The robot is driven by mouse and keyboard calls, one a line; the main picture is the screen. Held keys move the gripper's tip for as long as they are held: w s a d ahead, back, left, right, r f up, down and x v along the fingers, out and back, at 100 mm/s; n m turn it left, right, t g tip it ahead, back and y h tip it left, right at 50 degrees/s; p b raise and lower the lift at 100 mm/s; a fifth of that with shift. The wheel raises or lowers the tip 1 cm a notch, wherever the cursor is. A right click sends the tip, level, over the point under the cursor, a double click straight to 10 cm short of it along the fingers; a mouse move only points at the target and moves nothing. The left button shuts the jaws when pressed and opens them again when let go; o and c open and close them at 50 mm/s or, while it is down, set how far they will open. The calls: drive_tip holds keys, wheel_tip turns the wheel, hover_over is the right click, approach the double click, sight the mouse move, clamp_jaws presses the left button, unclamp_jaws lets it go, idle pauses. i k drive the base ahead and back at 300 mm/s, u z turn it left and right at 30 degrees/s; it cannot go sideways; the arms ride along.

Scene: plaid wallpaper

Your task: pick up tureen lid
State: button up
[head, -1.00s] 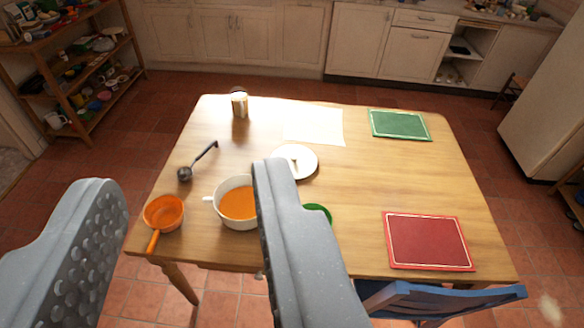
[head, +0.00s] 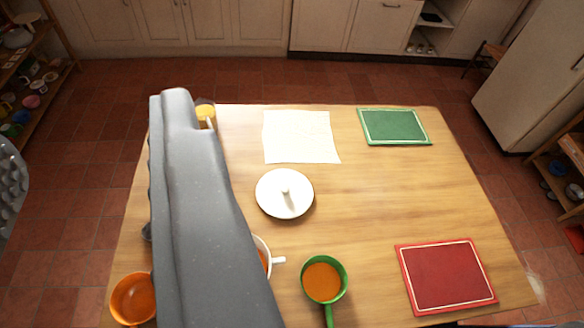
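The tureen lid (head: 272,199) is a round white disc with a small upright knob. It lies on the wooden table, left of the table's middle. My gripper (head: 85,150) is open and empty; its right finger crosses the left part of the table and its left finger shows only at the left picture edge. The lid lies to the right of the right finger, outside the gap between the fingers. The white tureen (head: 262,250) with orange soup is mostly hidden behind the right finger; a rim part and one handle show.
A green pan (head: 323,282) and an orange pan (head: 133,298) hold orange contents near the front. A white sheet (head: 300,137), a green mat (head: 395,127) and a red mat (head: 446,277) lie on the table. A jar (head: 205,112) is partly hidden. The table's centre right is clear.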

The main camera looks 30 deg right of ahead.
sight(282, 195)
drive_tip(key=z, duration=0.4)
drive_tip(key=i, duration=0.95)
drive_tip(key=z, duration=0.65)
